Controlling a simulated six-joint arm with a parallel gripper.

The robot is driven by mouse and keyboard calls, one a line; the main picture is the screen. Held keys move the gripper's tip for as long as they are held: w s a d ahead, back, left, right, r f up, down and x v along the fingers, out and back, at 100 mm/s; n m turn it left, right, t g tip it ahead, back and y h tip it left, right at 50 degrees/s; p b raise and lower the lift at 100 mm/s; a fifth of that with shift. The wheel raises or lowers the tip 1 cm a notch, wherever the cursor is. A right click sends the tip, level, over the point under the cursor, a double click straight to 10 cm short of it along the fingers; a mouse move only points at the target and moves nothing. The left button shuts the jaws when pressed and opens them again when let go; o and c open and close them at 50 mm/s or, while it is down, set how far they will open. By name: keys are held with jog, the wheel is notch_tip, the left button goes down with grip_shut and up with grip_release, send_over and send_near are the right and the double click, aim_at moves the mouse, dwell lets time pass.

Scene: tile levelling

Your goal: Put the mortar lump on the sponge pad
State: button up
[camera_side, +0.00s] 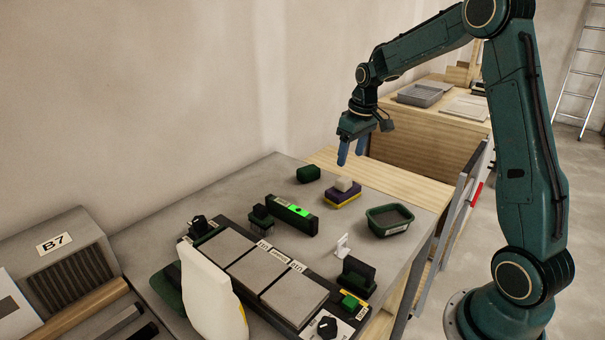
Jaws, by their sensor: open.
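The sponge pad (341,197), purple over a yellow layer, lies on the grey worktop. A small pale beige lump, which looks like the mortar lump (344,185), sits on top of the pad. My gripper (351,158) has two blue fingers pointing down. It is open, with nothing visible between its fingers, and appears above and behind the pad. The fingertips look apart from the lump, but the exact gap is hard to tell from this single view.
A dark green block (308,174) lies left of the pad, and a green tray (390,219) to its right. A level with a bright green display (292,214) and a tile fixture (264,271) stand nearer the camera. A white bottle (210,295) stands in front.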

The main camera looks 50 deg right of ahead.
jog(key=shift+s+r, duration=0.15)
jog(key=shift+r, duration=0.75)
jog(key=shift+s+r, duration=0.15)
jog(key=shift+r, duration=0.75)
jog(key=s+a+r+t, duration=0.2)
jog(key=s+a+r, duration=0.75)
jog(key=a, duration=0.35)
jog(key=s+a+f+t, duration=0.1)
jog(key=s+a, duration=0.2)
jog(key=s, duration=0.4)
jog(key=s+a+f, duration=0.1)
jog(key=s+a, duration=0.3)
jog(key=s, duration=0.4)
jog(key=shift+f+n+t, duration=0.15)
jog(key=shift+n+t, duration=0.25)
